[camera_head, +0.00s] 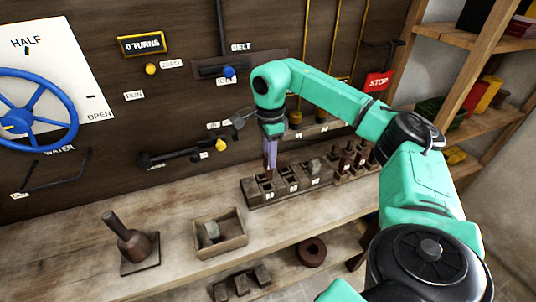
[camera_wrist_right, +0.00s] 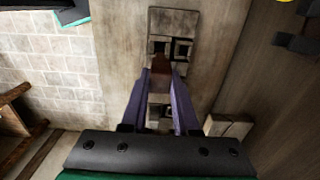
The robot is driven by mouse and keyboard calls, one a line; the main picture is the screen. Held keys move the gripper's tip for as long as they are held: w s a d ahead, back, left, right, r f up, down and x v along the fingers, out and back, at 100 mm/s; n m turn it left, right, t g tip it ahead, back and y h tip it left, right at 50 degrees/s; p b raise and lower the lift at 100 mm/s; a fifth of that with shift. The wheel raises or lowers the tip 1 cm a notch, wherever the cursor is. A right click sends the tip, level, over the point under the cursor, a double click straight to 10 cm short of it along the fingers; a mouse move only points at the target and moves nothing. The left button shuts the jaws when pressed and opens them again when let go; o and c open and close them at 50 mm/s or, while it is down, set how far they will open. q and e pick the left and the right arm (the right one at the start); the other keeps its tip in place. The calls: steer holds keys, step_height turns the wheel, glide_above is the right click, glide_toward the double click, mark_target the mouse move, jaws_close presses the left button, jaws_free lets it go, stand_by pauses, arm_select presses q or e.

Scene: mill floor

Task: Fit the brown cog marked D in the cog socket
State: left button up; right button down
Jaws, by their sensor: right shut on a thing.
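My right gripper (camera_head: 269,160) comes down over the left part of a dark rack with square sockets (camera_head: 250,199) on the bench. Its purple fingers are shut on a brown piece (camera_head: 268,174), probably the brown cog; no letter D can be read. In the right wrist view the brown piece (camera_wrist_right: 161,66) sits between the fingertips, over or at the rack (camera_wrist_right: 174,21), beside open square holes. I cannot tell whether it is in a hole. A grey block (camera_head: 315,166) stands in the rack's right part. Several brown pieces (camera_head: 350,158) stand farther right. My left gripper is out of view.
A wooden box (camera_head: 240,243) with a grey block and a brown handled tool on a plate (camera_head: 132,243) stand left on the bench. Levers (camera_head: 180,155) stick out of the panel behind. Shelves (camera_head: 470,120) stand at the right. Bench between rack and box is clear.

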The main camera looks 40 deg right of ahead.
mark_target(267, 178)
steer(key=shift+w+a+f+b, duration=0.1)
steer(key=shift+a+f+b, duration=0.4)
steer(key=shift+f, duration=0.35)
steer(key=shift+d+f+b, duration=0.25)
steer(key=shift+f+b, duration=0.6)
steer(key=shift+b, duration=0.15)
steer(key=shift+a+f+b, duration=0.1)
steer(key=shift+f+b, duration=0.4)
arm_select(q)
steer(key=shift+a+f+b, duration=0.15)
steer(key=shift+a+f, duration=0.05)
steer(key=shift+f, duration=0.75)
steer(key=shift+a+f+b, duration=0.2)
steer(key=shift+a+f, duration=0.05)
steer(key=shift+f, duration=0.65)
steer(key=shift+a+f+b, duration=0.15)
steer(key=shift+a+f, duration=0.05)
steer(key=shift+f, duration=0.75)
arm_select(e)
steer(key=shift+f, duration=1)
steer(key=c, duration=0.6)
jaws_free()
